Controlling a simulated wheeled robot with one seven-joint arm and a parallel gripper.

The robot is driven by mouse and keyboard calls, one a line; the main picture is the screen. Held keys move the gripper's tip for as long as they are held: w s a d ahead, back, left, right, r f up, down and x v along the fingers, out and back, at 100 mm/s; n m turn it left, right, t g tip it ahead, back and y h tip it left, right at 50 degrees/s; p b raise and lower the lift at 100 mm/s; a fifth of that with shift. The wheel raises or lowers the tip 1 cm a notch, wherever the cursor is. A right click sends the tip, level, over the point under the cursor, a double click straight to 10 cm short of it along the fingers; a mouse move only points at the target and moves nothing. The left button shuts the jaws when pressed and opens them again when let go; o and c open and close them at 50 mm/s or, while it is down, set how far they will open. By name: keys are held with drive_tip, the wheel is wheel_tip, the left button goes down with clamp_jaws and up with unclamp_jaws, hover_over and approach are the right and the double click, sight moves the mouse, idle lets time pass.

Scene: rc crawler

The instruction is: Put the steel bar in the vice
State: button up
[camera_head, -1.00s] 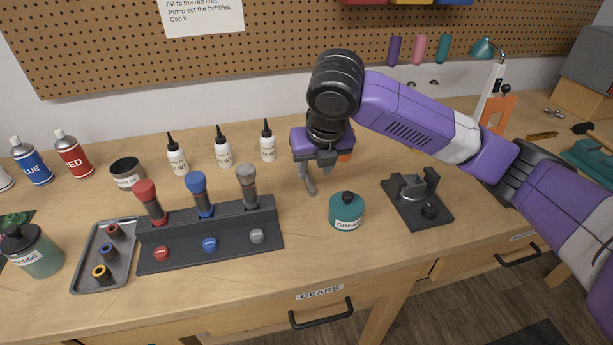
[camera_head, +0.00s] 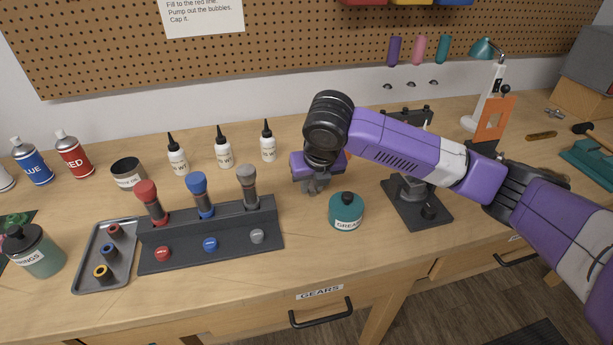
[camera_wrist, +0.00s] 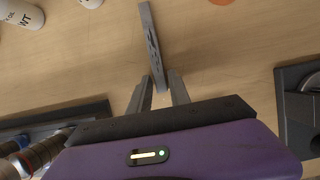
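The steel bar (camera_wrist: 152,45) is a thin grey strip with slots, lying on the bench in the wrist view. Its near end lies between the two fingertips of my gripper (camera_wrist: 161,80). The fingers look apart, with a narrow gap beside the bar. In the head view my gripper (camera_head: 314,188) is low over the bench, left of and behind the grease pot, and hides the bar. The plate's edge also shows in the wrist view (camera_wrist: 285,125).
A dark rack (camera_head: 210,238) with three coloured-top shocks is at left, beside a grey tray (camera_head: 88,275). White bottles (camera_head: 223,153) stand behind. Bench around the bar is clear.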

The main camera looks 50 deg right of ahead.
clamp_jaws()
drive_tip(key=shift+r, duration=0.1)
